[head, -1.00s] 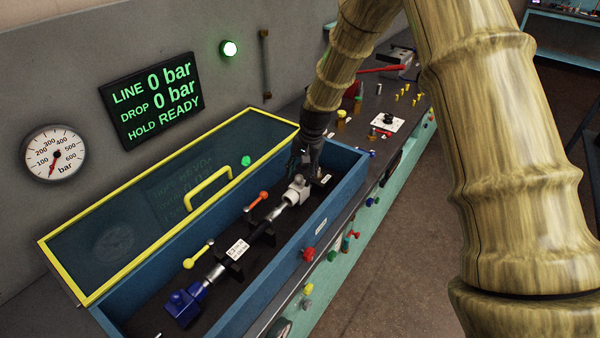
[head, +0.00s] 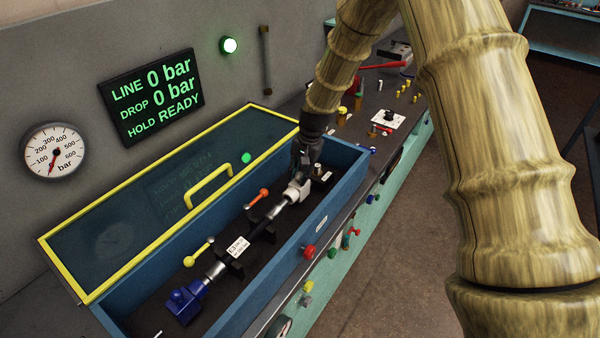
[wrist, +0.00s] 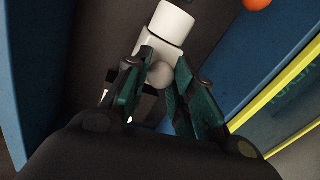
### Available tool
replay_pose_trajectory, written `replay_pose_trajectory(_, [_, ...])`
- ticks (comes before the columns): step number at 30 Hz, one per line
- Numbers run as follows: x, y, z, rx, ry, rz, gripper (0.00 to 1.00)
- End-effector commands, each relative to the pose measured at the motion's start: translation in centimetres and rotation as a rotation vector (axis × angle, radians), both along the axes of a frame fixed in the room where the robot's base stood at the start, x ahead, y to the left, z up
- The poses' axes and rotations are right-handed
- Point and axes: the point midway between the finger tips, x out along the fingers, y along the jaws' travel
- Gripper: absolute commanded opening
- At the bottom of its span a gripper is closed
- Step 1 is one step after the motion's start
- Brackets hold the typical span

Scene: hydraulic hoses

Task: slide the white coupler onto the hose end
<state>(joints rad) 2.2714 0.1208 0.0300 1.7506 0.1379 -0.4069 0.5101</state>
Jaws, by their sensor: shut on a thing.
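The white coupler (head: 300,189) is at the far right end of the blue trough, in line with the hose. My gripper (head: 304,172) is shut on it from above. In the wrist view the white coupler (wrist: 152,46) sits between the two green-padded fingers of my gripper (wrist: 155,82). The black hose (head: 262,232) lies along the trough, and its silver end (head: 281,207) points at the coupler. Coupler and hose end look in line and touching or nearly so; how far one covers the other I cannot tell.
A blue block (head: 185,302) holds the hose's near end. Yellow (head: 198,252) and orange (head: 257,199) clamp levers stand beside the hose. The blue trough's walls (head: 300,247) are close on both sides. A yellow-framed clear cover (head: 150,205) leans open behind. The display reads 0 bar, READY.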

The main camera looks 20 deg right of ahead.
Motion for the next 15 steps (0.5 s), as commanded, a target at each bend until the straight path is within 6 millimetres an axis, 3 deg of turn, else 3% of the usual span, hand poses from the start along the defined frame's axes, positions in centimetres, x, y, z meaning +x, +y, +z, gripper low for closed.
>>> replay_pose_trajectory(7, [-2.1,2.7,0.1,0.0,0.001,0.003,0.0])
replay_pose_trajectory(15, [-2.3,3.2,0.1,0.002,0.002,0.004,0.0])
